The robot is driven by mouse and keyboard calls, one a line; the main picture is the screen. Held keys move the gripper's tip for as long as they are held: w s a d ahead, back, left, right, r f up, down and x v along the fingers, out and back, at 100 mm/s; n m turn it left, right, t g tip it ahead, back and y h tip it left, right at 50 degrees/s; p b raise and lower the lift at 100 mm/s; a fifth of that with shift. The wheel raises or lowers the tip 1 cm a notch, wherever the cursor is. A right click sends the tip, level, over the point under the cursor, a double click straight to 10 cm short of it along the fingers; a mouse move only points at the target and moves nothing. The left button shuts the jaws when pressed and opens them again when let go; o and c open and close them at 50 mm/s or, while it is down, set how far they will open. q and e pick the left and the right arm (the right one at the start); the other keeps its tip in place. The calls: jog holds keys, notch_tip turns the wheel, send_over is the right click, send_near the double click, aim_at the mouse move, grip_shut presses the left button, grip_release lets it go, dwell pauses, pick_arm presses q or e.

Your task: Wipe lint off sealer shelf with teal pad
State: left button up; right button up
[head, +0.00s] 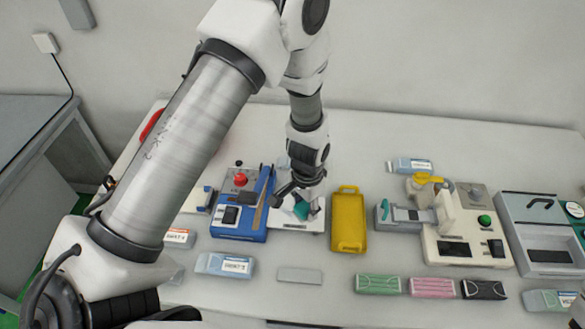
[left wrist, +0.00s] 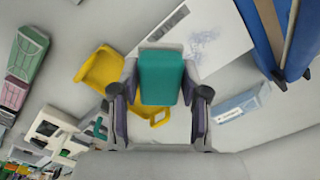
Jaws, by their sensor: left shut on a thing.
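My left gripper (head: 302,203) is shut on the teal pad (head: 303,210), which also shows between the fingers in the left wrist view (left wrist: 161,77). The pad is over the white sealer shelf (head: 290,226); I cannot tell whether it touches it. The shelf joins the right side of the blue sealer (head: 237,222). In the left wrist view, a faint grey-blue patch of lint (left wrist: 201,42) lies on the shelf (left wrist: 232,60), beside the pad. The gripper hides part of the shelf in the head view.
A yellow tray (head: 348,232) stands close to the right of the shelf. A white machine with a green button (head: 462,240) is farther right. Green (head: 378,284), pink (head: 432,288) and black (head: 484,290) mask packs lie in front. A grey plate (head: 300,275) lies near the front.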

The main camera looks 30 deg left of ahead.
aim_at(305, 206)
pick_arm(q)
notch_tip(305, 206, up, 2)
jog(key=shift+s+r+p, duration=0.1)
jog(key=shift+s+p, duration=0.05)
jog(key=shift+p, duration=0.45)
jog(key=shift+r+p, duration=0.5)
jog(key=shift+r, duration=0.1)
